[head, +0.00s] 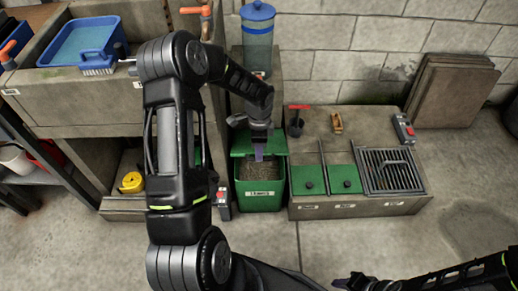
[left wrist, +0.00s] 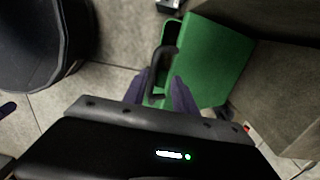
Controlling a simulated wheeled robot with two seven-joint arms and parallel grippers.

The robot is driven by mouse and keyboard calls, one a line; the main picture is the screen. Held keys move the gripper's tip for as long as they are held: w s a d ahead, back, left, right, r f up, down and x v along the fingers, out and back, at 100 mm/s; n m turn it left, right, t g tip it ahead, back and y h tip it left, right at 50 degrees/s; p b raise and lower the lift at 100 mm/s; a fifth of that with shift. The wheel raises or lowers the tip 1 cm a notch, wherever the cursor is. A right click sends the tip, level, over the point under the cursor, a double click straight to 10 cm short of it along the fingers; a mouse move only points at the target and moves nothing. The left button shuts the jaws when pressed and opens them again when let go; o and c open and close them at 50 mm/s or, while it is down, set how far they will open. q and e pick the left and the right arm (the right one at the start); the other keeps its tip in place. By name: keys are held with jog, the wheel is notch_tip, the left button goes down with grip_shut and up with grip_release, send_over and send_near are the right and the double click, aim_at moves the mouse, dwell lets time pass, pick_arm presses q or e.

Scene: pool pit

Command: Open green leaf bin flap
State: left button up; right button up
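The green leaf bin (head: 261,201) stands on the floor in the middle of the head view, with a white label on its front. Brown leaf-like contents show through its top opening. Its green flap (head: 274,142) stands raised at the back of the opening, partly hidden by my left gripper (head: 259,152). In the left wrist view, a dark handle (left wrist: 166,61) sits beside a green panel (left wrist: 215,62). My left fingers (left wrist: 160,92) are apart, one on each side of the handle's near end; contact is unclear. My right gripper (head: 346,283) is low at right, its opening unclear.
A concrete block right of the bin holds two green covers (head: 345,179) and a metal grate (head: 391,171). A blue-lidded container (head: 257,40) stands behind. A sink with a blue tray (head: 84,42) is at left. Floor in front is clear.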

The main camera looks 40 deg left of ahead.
pick_arm(q)
jog(key=shift+c, duration=0.5)
grip_shut()
dwell(0.8)
